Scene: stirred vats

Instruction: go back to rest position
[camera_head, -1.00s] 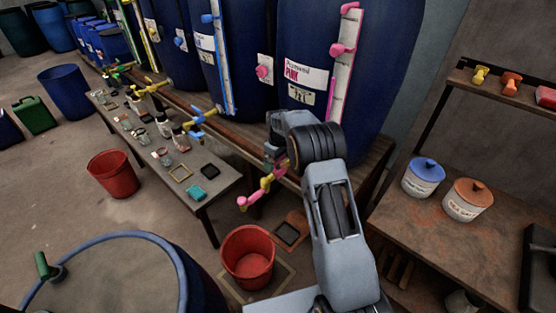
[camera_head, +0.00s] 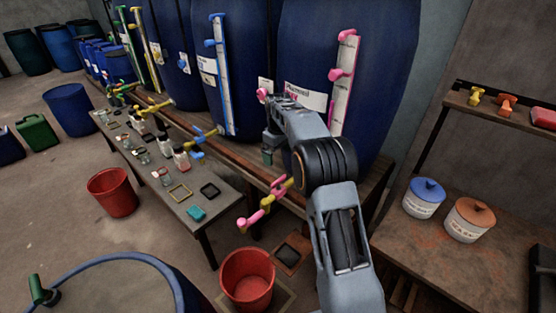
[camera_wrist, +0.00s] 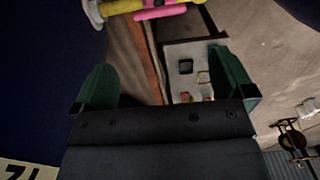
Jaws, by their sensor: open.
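My gripper (camera_wrist: 165,85) is open and empty in the wrist view, with its two green fingers spread wide apart. In the head view my gripper (camera_head: 268,155) is partly hidden behind my arm, close in front of the blue vat (camera_head: 385,60) with the pink gauge. The tap's pink and yellow parts (camera_wrist: 155,10) also show at the top of the wrist view, beyond the fingers.
A red bucket (camera_head: 247,280) stands on the floor below the tap. A low table (camera_head: 215,212) with small items stands to the left. A side bench (camera_head: 440,250) with a blue-lidded pot (camera_head: 424,198) and an orange-lidded pot (camera_head: 469,219) is at right.

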